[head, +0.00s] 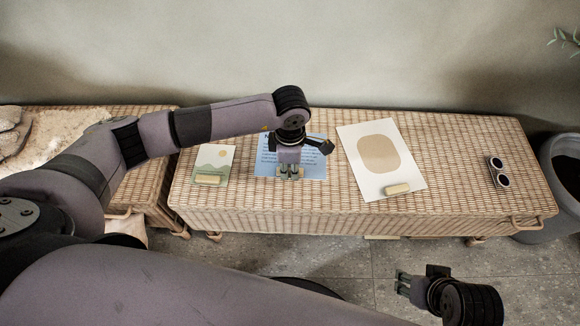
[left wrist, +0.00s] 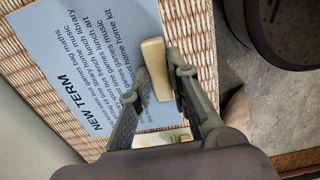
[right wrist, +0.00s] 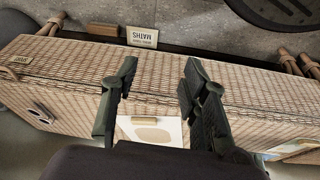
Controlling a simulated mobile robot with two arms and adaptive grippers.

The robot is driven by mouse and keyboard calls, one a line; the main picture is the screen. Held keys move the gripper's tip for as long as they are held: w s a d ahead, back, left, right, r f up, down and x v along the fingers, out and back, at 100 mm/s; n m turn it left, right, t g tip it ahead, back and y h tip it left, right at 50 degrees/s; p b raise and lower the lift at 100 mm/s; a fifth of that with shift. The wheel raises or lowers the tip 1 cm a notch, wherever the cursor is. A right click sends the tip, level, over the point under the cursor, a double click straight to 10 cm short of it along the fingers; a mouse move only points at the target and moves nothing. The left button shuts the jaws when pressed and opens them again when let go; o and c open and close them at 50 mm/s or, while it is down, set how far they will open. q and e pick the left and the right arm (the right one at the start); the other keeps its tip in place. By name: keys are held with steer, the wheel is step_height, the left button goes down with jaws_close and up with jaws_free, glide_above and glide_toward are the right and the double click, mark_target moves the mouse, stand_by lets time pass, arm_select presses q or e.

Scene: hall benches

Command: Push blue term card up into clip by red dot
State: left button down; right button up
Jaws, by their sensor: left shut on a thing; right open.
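The blue term card (head: 264,165) lies on the wicker bench top, partly hidden by my left gripper (head: 289,174). In the left wrist view the card (left wrist: 75,60) reads "NEW TERM". A tan wooden block-like clip (left wrist: 156,66) overlaps the card's edge there. My left gripper (left wrist: 157,78) has its fingers on either side of this clip and is shut on it. My right gripper (head: 403,284) is open and empty, low in front of the bench; it also shows in the right wrist view (right wrist: 158,82). I cannot make out a red dot.
The wicker bench (head: 460,150) also bears a landscape card (head: 218,158) with a tan clip, a white sheet (head: 355,145) with a beige shape and clip, and a dark round pair (head: 498,171). A MATHS card (right wrist: 142,37) shows beyond the bench edge. A grey planter (head: 562,200) stands right.

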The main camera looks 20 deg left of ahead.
arm_select(q)
steer(key=shift+r+p, duration=0.75)
steer(key=shift+r, duration=0.4)
arm_select(e)
steer(key=x, duration=0.6)
steer(key=shift+s+f, duration=0.3)
